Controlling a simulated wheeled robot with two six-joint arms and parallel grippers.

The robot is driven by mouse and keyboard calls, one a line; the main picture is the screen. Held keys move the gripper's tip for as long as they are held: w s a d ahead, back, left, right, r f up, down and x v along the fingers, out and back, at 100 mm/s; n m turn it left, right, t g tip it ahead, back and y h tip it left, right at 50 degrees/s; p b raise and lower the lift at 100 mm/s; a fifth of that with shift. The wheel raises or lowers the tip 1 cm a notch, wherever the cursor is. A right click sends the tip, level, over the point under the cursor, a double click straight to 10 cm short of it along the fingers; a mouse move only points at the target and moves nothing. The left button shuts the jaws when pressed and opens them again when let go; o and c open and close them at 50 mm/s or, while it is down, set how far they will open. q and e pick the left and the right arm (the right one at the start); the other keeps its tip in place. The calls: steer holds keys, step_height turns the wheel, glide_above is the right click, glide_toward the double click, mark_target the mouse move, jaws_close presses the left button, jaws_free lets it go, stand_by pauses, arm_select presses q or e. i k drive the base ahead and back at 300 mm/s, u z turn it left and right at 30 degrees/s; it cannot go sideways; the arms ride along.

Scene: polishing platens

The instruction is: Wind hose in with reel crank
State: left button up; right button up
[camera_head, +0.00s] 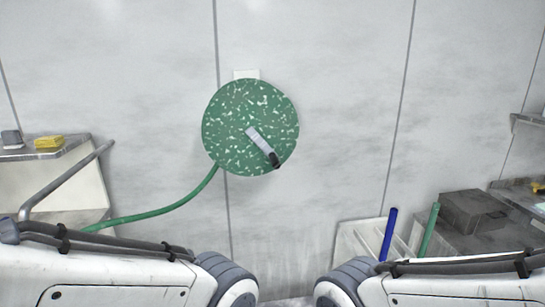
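A round green speckled hose reel (238,115) is fixed to the wall by a white bracket (246,74). A light grey crank (259,140) lies across its face, slanting down to the right, with a black handle (274,160) at its lower end. A green hose (172,207) leaves the reel's lower left and droops down to the left, behind my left arm. My arms show along the bottom edge, left and right, both below the reel and apart from it. Neither gripper's fingers are in view.
At left, a counter (75,147) holds a yellow sponge-like item (48,142) and a grey item (11,139); a grey bar (68,178) slants beside it. At right are a blue tube (388,234), a green tube (429,230), a dark grey box (474,212) and a shelf (527,122). The wall around the reel is clear.

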mark_target(250, 132)
steer(key=z, duration=1.65)
steer(key=i, duration=0.65)
steer(key=u, duration=2.05)
